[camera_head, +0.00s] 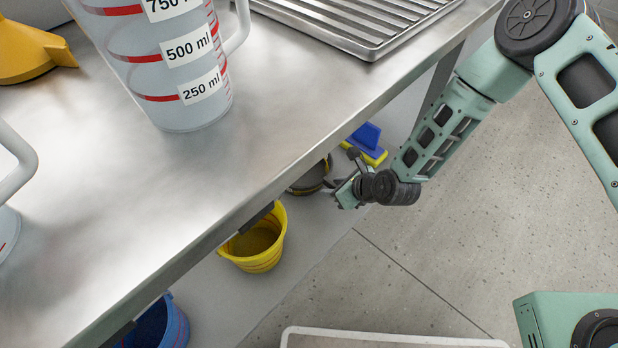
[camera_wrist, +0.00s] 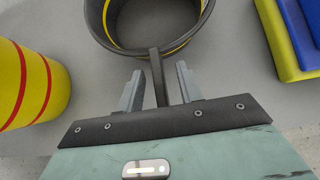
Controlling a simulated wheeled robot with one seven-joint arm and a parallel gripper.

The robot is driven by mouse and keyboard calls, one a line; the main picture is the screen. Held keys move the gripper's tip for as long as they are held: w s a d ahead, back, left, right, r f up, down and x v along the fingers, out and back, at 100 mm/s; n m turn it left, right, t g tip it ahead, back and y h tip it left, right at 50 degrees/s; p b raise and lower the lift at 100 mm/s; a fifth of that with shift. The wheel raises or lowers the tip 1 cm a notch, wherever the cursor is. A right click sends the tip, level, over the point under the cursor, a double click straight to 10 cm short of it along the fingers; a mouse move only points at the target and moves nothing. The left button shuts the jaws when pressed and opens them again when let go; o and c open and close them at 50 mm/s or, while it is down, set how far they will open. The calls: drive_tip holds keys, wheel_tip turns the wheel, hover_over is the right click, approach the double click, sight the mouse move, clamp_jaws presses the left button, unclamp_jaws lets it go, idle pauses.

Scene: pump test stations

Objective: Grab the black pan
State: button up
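The black pan (camera_wrist: 196,45) has a yellow stripe and shows at the top of the wrist view, its handle (camera_wrist: 158,78) pointing toward my gripper. My gripper (camera_wrist: 158,82) is open, with one finger on each side of the handle and a visible gap on both sides. In the head view the pan (camera_head: 313,180) is on the lower shelf, partly hidden by the table edge. My gripper (camera_head: 340,192) is just right of it there. The pan's contents cannot be made out.
A yellow bucket (camera_head: 255,262) with red stripes stands left of the pan, and a blue bucket (camera_head: 176,328) further left. A blue and yellow block (camera_head: 367,140) is behind the pan. The steel table (camera_head: 200,195) overhangs the shelf and holds a measuring jug (camera_head: 150,90).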

drive_tip(key=shift+a, duration=0.1)
drive_tip(key=shift+c, duration=0.3)
clamp_jaws()
